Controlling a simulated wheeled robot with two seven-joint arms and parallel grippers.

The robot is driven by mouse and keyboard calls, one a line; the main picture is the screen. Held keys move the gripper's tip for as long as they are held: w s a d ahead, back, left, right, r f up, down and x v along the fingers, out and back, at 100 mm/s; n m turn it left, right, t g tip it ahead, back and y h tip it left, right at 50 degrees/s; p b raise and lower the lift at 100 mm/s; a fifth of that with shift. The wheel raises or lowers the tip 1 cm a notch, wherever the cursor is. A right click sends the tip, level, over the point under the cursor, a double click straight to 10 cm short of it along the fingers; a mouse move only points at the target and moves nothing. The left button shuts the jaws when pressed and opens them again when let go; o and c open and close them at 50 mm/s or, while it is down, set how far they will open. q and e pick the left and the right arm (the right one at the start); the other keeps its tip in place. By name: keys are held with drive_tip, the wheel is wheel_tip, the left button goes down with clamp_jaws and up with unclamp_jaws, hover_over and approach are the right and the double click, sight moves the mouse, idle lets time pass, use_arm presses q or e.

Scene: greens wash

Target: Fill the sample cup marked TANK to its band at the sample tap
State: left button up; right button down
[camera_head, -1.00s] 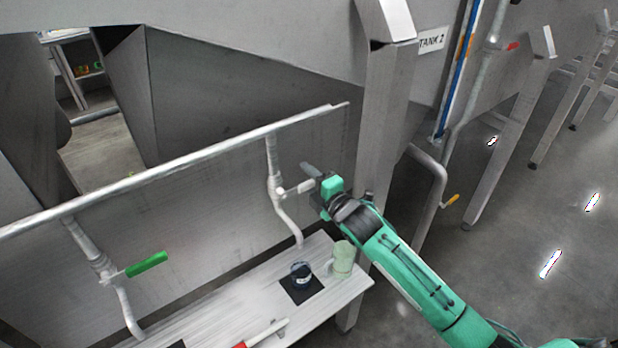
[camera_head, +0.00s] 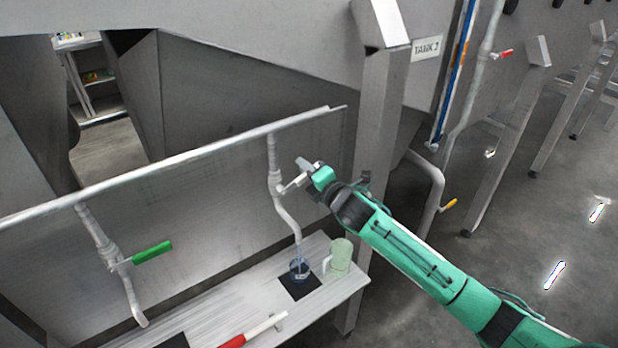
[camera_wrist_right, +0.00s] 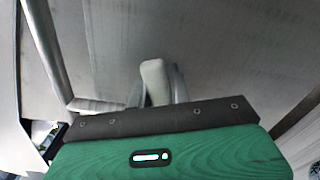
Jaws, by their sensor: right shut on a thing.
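A small clear bluish cup (camera_head: 299,271) stands upright on a black square (camera_head: 301,288) on the bench, under the spout of the right-hand tap (camera_head: 291,222). I cannot read a mark or band on it. A thin pale line shows between spout and cup; I cannot tell for sure whether it is liquid, nor the level. My right gripper (camera_head: 303,168) is at this tap's white handle (camera_head: 290,186). In the right wrist view its fingers (camera_wrist_right: 157,88) are closed around the white handle (camera_wrist_right: 155,75). My left gripper is out of view.
A pale green mug (camera_head: 340,256) stands right of the cup. A second tap with a green handle (camera_head: 152,252) is at left. A red and white rod (camera_head: 252,331) lies at the bench (camera_head: 225,304) front. A tank leg (camera_head: 377,140) stands behind my right arm.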

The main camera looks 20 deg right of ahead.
drive_tip(key=shift+s+a+r+n, duration=0.1)
drive_tip(key=shift+a+r+n, duration=0.1)
drive_tip(key=shift+r+n, duration=0.4)
drive_tip(key=c, duration=1.4)
unclamp_jaws()
drive_tip(key=shift+f, duration=0.2)
drive_tip(key=shift+c, duration=0.2)
drive_tip(key=shift+o, duration=0.8)
drive_tip(key=shift+s+d+f, duration=0.15)
drive_tip(key=shift+s+d, duration=0.1)
drive_tip(key=shift+s, duration=0.3)
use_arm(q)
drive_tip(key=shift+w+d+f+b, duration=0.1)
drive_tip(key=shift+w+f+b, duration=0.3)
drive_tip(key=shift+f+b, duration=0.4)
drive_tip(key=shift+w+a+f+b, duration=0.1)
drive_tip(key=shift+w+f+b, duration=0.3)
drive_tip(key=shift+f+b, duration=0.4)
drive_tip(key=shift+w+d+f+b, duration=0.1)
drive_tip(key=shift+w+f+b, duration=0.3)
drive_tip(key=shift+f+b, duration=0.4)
use_arm(e)
drive_tip(key=v, duration=1.2)
drive_tip(key=shift+s+r, duration=0.25)
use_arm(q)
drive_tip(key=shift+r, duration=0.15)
